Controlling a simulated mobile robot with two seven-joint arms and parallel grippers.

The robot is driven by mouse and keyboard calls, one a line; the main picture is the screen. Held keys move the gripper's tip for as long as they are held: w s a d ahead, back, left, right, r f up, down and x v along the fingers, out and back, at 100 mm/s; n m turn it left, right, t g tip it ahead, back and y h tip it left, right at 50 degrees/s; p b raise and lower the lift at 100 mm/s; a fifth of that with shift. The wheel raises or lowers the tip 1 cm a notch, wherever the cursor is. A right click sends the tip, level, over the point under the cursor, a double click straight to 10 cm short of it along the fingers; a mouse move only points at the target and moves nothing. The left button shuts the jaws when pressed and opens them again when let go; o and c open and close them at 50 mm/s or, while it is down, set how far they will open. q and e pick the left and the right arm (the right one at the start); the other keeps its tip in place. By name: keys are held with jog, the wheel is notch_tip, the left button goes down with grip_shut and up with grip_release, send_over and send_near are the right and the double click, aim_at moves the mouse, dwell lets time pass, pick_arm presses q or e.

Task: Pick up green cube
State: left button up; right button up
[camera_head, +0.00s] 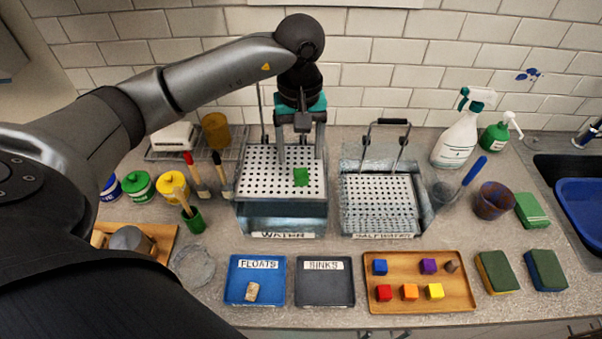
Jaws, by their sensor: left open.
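The green cube (301,177) sits on the white perforated plate (262,185) of the tank labelled WATER (281,221), right of the plate's middle. My left gripper (300,161) comes down from above over this plate. It is open, with one finger to the left of the cube and one towards its right. The fingertips appear just above or behind the cube; I cannot tell whether they touch it. No other thing hides the cube. My right gripper is not in view.
A second tank (380,205) with a handled perforated plate stands to the right. In front are a blue FLOATS tray (236,290) with a tan piece, an empty dark SINKS tray (325,288) and a wooden tray (457,301) of coloured cubes. A spray bottle (457,140) stands behind right.

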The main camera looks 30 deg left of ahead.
aim_at(301, 172)
pick_arm(q)
jog(key=shift+f, duration=0.5)
notch_tip(301, 172, down, 4)
jog(key=shift+d+f+p, duration=0.1)
jog(key=shift+d+p, duration=0.05)
jog(key=shift+p, duration=0.65)
jog(key=shift+f, duration=0.25)
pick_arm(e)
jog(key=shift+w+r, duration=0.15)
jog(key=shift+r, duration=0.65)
pick_arm(q)
jog(key=shift+c, duration=0.3)
grip_shut()
